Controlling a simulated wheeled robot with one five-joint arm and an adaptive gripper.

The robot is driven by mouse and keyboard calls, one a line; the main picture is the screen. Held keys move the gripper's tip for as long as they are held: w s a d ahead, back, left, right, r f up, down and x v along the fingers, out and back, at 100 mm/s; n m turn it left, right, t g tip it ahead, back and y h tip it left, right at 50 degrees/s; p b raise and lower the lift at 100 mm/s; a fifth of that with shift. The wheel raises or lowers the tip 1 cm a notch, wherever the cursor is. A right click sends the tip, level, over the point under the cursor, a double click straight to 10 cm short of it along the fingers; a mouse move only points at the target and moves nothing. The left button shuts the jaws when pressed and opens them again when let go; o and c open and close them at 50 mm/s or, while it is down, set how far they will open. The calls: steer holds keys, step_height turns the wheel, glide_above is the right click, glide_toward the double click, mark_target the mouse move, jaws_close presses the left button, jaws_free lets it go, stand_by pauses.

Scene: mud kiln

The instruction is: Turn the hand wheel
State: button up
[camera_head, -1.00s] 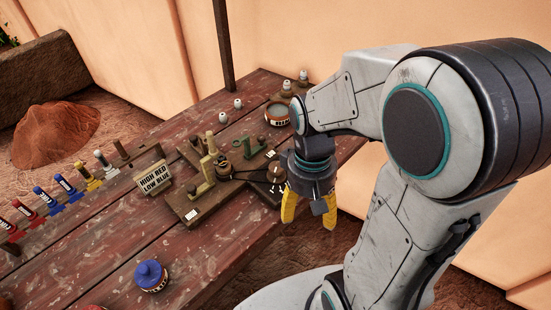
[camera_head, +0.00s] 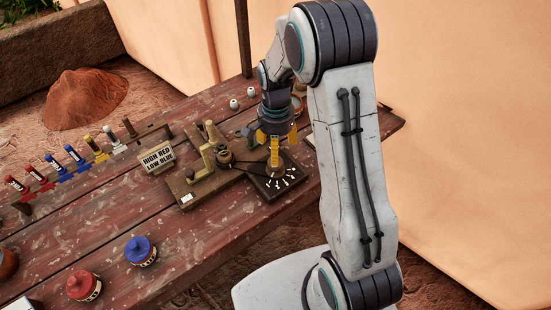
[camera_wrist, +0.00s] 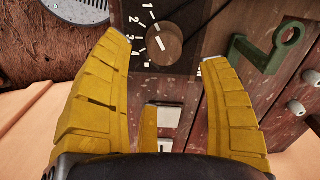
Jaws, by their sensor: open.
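A round brown knob (camera_head: 277,172) stands on a dark dial board (camera_head: 262,186) with white numbered marks, at the table's right front. No other clear hand wheel shows; I cannot tell for sure that this knob is it. My gripper (camera_head: 276,150) points down over the board, its yellow fingers open and close to the knob, which they partly cover. In the wrist view the knob (camera_wrist: 163,46) lies between and beyond the two long fingertips, by the numbers 1 to 4. I cannot tell if any finger touches it. A green crank-like handle (camera_wrist: 268,48) shows to the right.
Coloured tagged pegs (camera_head: 75,155) line the left. A blue pot (camera_head: 141,251) and a red pot (camera_head: 84,286) stand in front.

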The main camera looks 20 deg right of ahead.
steer(key=m, duration=0.3)
steer(key=shift+w+m, duration=0.25)
steer(key=shift+m, duration=0.05)
steer(key=shift+a+f+p, duration=0.1)
steer(key=shift+f+p, duration=0.45)
steer(key=shift+f, duration=3.15)
steer(key=shift+c, duration=0.2)
steer(key=c, duration=1.1)
